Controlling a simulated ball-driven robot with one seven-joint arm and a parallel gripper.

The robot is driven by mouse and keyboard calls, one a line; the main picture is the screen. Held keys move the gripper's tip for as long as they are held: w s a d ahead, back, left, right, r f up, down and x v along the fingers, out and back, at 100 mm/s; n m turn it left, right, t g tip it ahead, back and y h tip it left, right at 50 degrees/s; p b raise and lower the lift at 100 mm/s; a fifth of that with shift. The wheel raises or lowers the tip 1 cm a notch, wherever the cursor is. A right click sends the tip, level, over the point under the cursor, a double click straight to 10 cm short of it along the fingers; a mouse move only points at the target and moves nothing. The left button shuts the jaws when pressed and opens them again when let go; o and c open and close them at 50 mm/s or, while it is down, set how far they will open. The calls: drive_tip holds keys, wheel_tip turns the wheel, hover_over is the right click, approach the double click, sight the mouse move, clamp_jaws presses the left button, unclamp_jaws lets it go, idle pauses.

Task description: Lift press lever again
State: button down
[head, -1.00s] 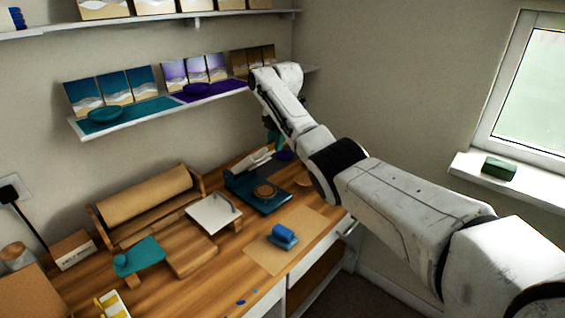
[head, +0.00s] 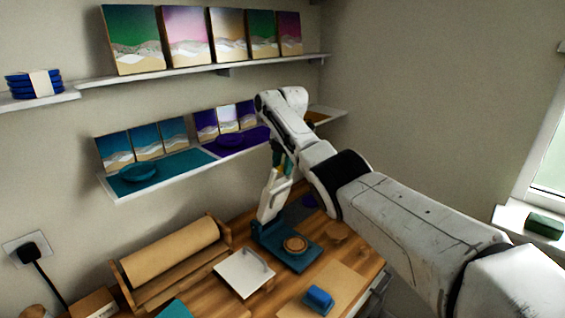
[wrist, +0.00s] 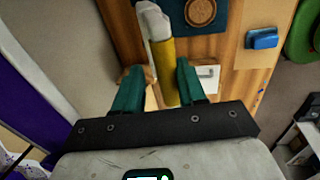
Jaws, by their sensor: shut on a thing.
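The press has a dark blue base (head: 270,238) on the wooden bench, with a round wooden coaster-like disc (head: 296,244) on it. Its white lever (head: 271,198) stands raised, steep and slightly tilted, above the back of the base. My gripper (head: 281,160), with teal fingers, is at the lever's top end. In the wrist view my gripper (wrist: 160,84) has its fingers on either side of the yellow grip (wrist: 165,72) of the lever and is shut on it. The base (wrist: 202,30) and the disc (wrist: 200,12) also show there.
A shelf with a teal tray (head: 165,178) and a purple tray (head: 235,141) is on the wall close behind my gripper. A paper roll (head: 170,255), a white plate with a handle (head: 243,272) and a blue block (head: 318,298) are on the bench near the press.

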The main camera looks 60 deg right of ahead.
drive_tip(key=shift+w+a+r, duration=0.1)
drive_tip(key=shift+w+r, duration=0.05)
drive_tip(key=shift+w, duration=0.3)
drive_tip(key=shift+w+a+r, duration=0.1)
drive_tip(key=shift+w, duration=0.35)
drive_tip(key=c, duration=1)
unclamp_jaws()
drive_tip(key=shift+d, duration=0.1)
drive_tip(key=shift+o, duration=0.4)
drive_tip(key=shift+w+f, duration=0.15)
drive_tip(key=shift+c, duration=0.2)
drive_tip(key=r, duration=0.3)
drive_tip(key=s+r+b, duration=0.1)
drive_tip(key=r, duration=0.2)
drive_tip(key=s+r+b, duration=0.1)
drive_tip(key=r, duration=0.2)
drive_tip(key=shift+s+r, duration=0.15)
drive_tip(key=shift+r, duration=0.05)
drive_tip(key=shift+s+r, duration=0.25)
drive_tip(key=shift+r, duration=0.4)
